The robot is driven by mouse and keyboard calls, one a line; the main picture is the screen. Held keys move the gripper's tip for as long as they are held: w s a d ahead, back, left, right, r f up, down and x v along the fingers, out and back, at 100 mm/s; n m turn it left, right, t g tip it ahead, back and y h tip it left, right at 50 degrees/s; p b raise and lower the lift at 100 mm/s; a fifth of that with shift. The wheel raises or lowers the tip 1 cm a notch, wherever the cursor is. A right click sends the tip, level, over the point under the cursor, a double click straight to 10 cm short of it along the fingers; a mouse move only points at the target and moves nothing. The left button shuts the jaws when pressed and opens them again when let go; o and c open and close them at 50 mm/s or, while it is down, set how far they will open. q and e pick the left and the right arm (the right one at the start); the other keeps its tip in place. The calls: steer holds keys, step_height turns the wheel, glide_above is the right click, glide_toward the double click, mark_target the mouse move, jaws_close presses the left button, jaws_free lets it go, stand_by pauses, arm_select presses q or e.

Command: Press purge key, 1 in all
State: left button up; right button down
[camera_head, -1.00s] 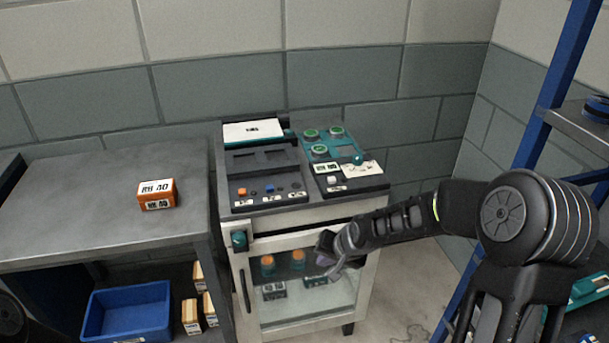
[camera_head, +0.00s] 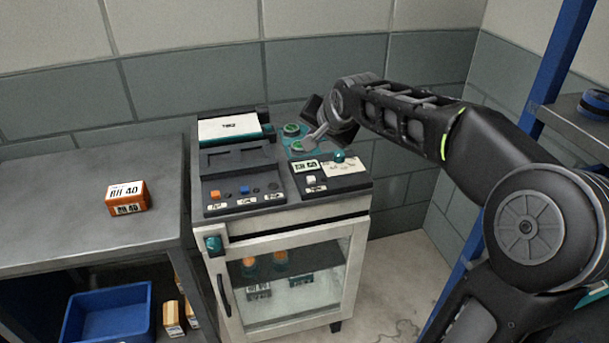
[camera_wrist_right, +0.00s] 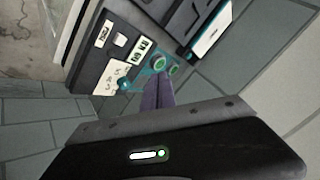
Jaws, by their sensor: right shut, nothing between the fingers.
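The control unit stands on a cabinet against the wall. My right gripper (camera_head: 309,142) is shut and empty, above the green round buttons (camera_head: 291,130) at the back. Its fingers (camera_wrist_right: 158,90) overlap these buttons in the wrist view. My left gripper is out of view.
A teal knob (camera_head: 339,156) stands up beside a white card on the right panel. A grey table (camera_head: 60,210) with an orange box (camera_head: 127,197) is at left. A blue shelf frame (camera_head: 552,70) stands at right. The wall is close behind the unit.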

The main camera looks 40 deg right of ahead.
steer(key=shift+f, duration=0.2)
steer(key=b, duration=0.5)
glide_above(312, 180)
step_height(312, 180, down, 7)
steer(key=shift+s+f, duration=0.1)
steer(key=shift+f, duration=0.05)
steer(key=shift+f+b, duration=0.7)
steer(key=shift+b, duration=0.1)
stand_by(1.2)
steer(key=shift+f+b, duration=0.4)
steer(key=shift+b, duration=0.1)
steer(key=shift+f+b, duration=0.45)
steer(key=shift+b, duration=0.05)
stand_by(0.5)
steer(key=shift+r, duration=0.15)
steer(key=shift+r+p, duration=0.55)
steer(key=shift+r, duration=0.2)
steer(key=shift+r, duration=0.15)
